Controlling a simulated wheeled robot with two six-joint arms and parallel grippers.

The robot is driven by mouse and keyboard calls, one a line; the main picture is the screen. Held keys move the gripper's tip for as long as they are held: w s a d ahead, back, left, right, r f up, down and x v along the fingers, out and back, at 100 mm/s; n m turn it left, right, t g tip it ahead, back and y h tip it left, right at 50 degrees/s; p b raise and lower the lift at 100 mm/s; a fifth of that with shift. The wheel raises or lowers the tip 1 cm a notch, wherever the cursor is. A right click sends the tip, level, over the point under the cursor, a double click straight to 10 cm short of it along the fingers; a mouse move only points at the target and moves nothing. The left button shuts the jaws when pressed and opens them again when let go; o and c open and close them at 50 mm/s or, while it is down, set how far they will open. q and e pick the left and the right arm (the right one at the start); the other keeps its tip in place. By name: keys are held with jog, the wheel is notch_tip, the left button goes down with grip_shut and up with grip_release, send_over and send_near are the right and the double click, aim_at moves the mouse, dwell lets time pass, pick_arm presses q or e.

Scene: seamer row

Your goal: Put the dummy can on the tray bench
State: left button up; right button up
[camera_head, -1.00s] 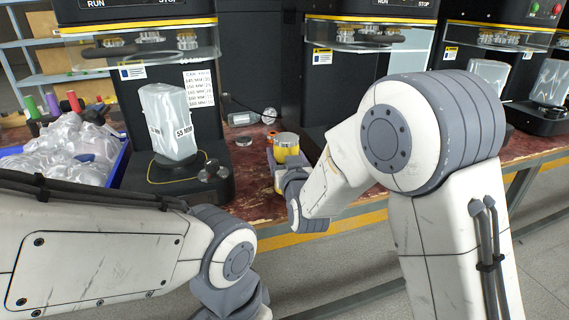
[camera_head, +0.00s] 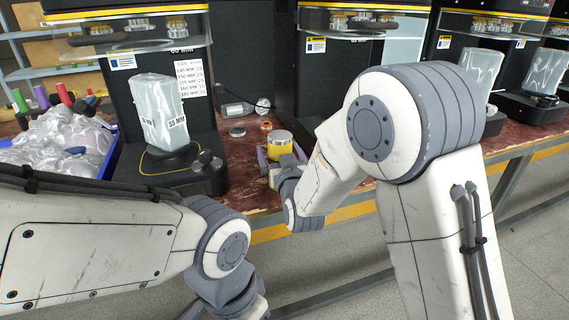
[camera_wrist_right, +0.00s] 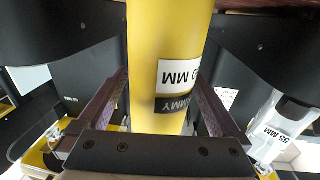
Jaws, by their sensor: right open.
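The dummy can (camera_head: 280,146) is a yellow cylinder with a silvery top, upright over the worn red-brown bench near its front edge. It fills the middle of the right wrist view (camera_wrist_right: 165,55), where a white and black label reads "MM" and part of "DUMMY". My right gripper (camera_wrist_right: 158,90) is open, with one finger on each side of the can; a gap shows beside the left finger. My left gripper is out of view, below the left arm. I cannot tell which surface is the tray bench.
A black seamer (camera_head: 165,95) holding a wrapped can marked "55 MM" (camera_head: 160,108) stands left of the dummy can. A blue bin of clear wrapped items (camera_head: 65,140) is further left. A jar (camera_head: 237,109) lies behind. More seamers stand to the right.

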jog(key=v, duration=0.8)
jog(key=shift+s+a, duration=0.1)
jog(key=b+v, duration=0.3)
jog(key=b, duration=0.7)
jog(key=shift+s, duration=0.1)
